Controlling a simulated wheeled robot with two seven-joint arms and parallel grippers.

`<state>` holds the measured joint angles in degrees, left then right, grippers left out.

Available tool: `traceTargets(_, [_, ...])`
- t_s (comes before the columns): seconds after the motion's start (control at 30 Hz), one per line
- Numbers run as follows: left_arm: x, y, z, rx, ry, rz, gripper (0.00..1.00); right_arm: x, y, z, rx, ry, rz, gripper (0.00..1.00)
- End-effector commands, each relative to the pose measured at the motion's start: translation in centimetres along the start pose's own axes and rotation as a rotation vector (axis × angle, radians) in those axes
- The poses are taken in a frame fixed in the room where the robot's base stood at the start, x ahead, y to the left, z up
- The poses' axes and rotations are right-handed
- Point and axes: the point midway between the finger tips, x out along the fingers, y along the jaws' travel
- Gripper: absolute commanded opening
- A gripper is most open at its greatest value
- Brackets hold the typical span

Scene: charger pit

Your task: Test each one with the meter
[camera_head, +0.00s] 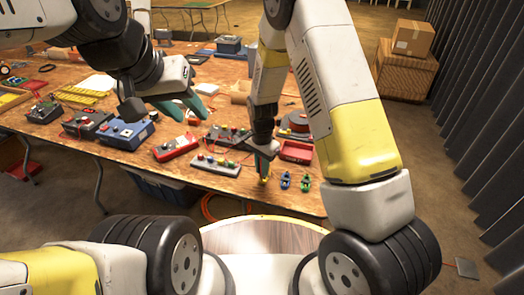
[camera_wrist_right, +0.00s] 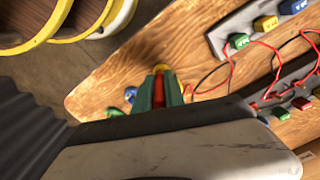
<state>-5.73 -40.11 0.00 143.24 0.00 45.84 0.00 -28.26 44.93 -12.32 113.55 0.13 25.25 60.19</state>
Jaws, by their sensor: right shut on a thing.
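My right gripper (camera_head: 264,150) is low over the front right of the table, its green fingers shut on a small red thing (camera_wrist_right: 158,88). Something yellow (camera_wrist_right: 161,68) shows just past the fingertips, also in the head view (camera_head: 264,172); I cannot tell whether it is part of the held thing. My left gripper (camera_head: 182,106) is open and empty above the table. I cannot tell which device is the meter.
A red box (camera_head: 175,148), a blue box (camera_head: 125,132) and a second grey box (camera_head: 228,134) sit along the table (camera_head: 200,178). A red tray (camera_head: 296,151) lies behind the small pieces. Loose red wires (camera_wrist_right: 255,62) run between the boxes. The table's front edge is close.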

Motion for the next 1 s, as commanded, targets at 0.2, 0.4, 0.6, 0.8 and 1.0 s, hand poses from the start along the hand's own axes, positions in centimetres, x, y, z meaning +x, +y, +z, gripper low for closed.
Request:
traceTargets(0.2, [0.0, 0.0, 0.0, 0.0, 0.0, 0.0, 0.36, 0.1, 0.0, 0.0, 0.0, 0.0, 0.0, 0.0])
traceTargets(0.4, [0.0, 0.0, 0.0, 0.0, 0.0, 0.0, 0.36, 0.5, 0.0, 0.0, 0.001, 0.0, 0.0, 0.0])
traceTargets(0.6, [0.0, 0.0, 0.0, 0.0, 0.0, 0.0, 0.36, 0.9, 0.0, 0.0, 0.001, 0.0, 0.0, 0.0])
traceTargets(0.8, [0.0, 0.0, 0.0, 0.0, 0.0, 0.0, 0.36, 1.2, 0.0, 0.0, 0.0, 0.0, 0.0, 0.0])
traceTargets(1.0, [0.0, 0.0, 0.0, 0.0, 0.0, 0.0, 0.36, 1.3, 0.0, 0.0, 0.0, 0.0, 0.0, 0.0])
